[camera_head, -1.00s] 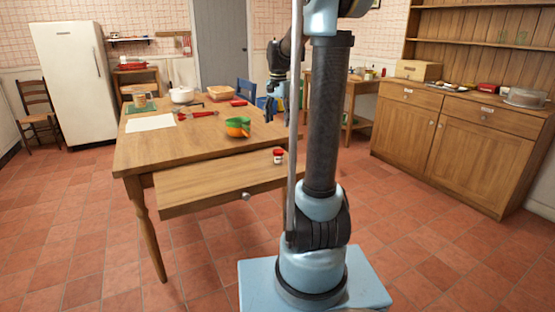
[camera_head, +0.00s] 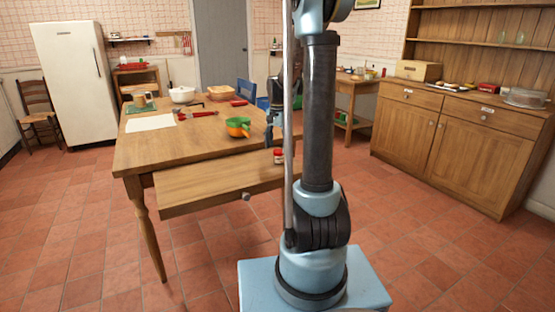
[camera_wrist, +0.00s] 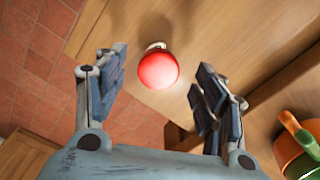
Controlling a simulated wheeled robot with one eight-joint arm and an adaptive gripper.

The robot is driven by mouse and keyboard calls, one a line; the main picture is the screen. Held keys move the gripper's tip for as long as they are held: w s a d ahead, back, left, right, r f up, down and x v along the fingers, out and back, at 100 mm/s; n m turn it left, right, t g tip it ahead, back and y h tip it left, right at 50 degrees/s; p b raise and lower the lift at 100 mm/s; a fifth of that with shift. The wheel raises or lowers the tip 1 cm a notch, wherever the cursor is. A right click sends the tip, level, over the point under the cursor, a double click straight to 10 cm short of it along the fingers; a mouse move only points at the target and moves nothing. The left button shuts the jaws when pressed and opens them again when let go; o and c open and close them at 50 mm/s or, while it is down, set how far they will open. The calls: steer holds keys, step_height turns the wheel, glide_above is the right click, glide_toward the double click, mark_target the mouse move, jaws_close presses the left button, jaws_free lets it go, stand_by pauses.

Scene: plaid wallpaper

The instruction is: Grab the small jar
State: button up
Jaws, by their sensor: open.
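The small jar (camera_head: 278,156) has a red lid and stands on the pulled-out board of the wooden table, near its right end. In the wrist view the jar (camera_wrist: 158,69) shows from above as a round red lid with a bit of pale glass behind it. My gripper (camera_wrist: 155,90) is open, with one finger to each side of the jar in that picture and nothing between them in contact.
A green and orange cup or bowl pair (camera_head: 238,127) stands on the table (camera_head: 160,150), left of my gripper; it shows at the right edge of the wrist view (camera_wrist: 296,150). The pulled-out board (camera_head: 205,188) is otherwise clear. A wooden cabinet (camera_head: 460,150) stands at right.

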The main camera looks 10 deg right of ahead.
mark_target(279, 151)
steer(key=shift+w+d+f, duration=0.1)
steer(key=shift+d+f, duration=0.05)
steer(key=shift+f, duration=1.3)
steer(key=shift+w+d+f, duration=0.1)
steer(key=shift+f, duration=1.3)
steer(key=shift+c, duration=0.5)
steer(key=c, duration=1.2)
